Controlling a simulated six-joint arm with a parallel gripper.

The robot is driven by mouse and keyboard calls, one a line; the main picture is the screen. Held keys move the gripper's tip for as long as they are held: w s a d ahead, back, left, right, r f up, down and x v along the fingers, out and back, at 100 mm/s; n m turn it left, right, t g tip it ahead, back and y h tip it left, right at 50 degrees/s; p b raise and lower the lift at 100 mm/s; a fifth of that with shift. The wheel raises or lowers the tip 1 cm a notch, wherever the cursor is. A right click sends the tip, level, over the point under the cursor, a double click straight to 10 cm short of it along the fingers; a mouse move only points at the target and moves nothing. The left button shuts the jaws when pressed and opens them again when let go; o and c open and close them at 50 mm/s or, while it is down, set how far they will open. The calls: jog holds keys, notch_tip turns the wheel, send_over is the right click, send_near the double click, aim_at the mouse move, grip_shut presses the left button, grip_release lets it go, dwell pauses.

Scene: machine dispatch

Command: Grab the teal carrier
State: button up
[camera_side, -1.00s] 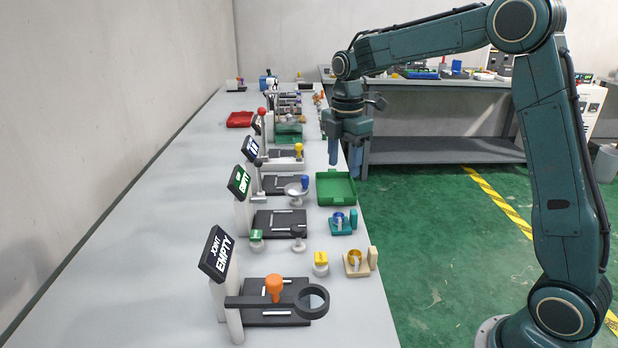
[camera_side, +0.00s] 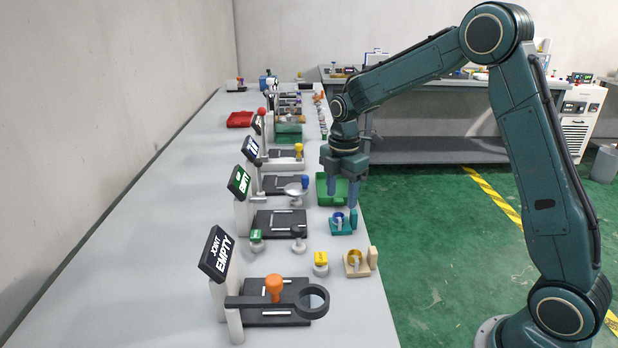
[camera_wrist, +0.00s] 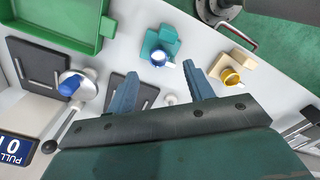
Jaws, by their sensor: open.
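The teal carrier (camera_side: 338,226) sits on the bench near its right edge in the side view, with a blue ring and a pale piece on its base and an upright teal block at its right. It also shows in the wrist view (camera_wrist: 150,45), beyond and between my fingertips. My gripper (camera_side: 343,200) points down, open and empty, above and slightly behind the carrier in the side view. In the wrist view, my gripper's two fingers (camera_wrist: 160,80) are spread apart. I cannot tell the exact height gap; no contact is clear.
A green tray (camera_wrist: 97,38) lies just behind the carrier. A beige carrier (camera_side: 352,263) with a yellow ring stands in front of it. Dark pads (camera_side: 270,223), a silver dish (camera_side: 295,190) and sign posts stand to the left. The bench edge is close on the right.

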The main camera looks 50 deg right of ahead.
aim_at(338, 215)
jog(key=shift+f, duration=0.35)
jog(key=shift+w+a+f, duration=0.15)
jog(key=shift+f, duration=2.35)
jog(key=shift+c, duration=0.2)
grip_shut()
